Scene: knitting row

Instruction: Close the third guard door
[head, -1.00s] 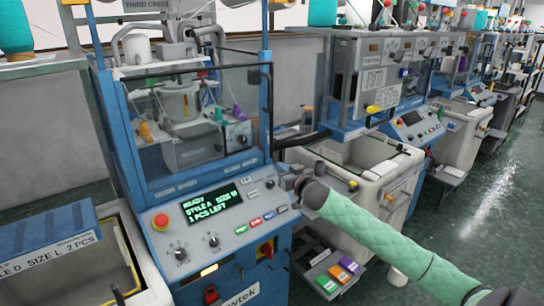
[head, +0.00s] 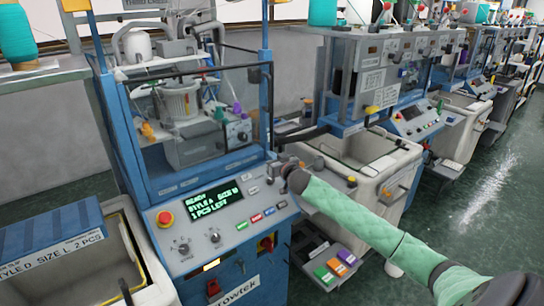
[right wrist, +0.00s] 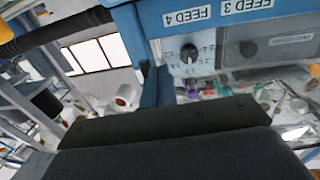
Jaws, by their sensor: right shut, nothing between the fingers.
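The nearest blue knitting machine (head: 160,185) stands left of centre in the head view. Its guard door (head: 255,70) shows as a dark-edged clear panel at the front opening, with the knitting parts visible behind. I cannot tell whether it is fully shut. My right gripper (head: 285,167) is shut and empty at the machine's right front edge, just right of the control panel. I cannot tell whether it touches the machine or door. In the right wrist view, the dark gripper body (right wrist: 170,135) fills the bottom, below upside-down feed labels (right wrist: 220,9). My left gripper is out of view.
The panel's green display (head: 215,208) and red stop button (head: 164,218) lie left of my gripper. A cream bin (head: 360,175) stands behind my right arm, with small coloured blocks (head: 335,264) below. A blue box (head: 50,235) sits lower left. Floor at right is clear.

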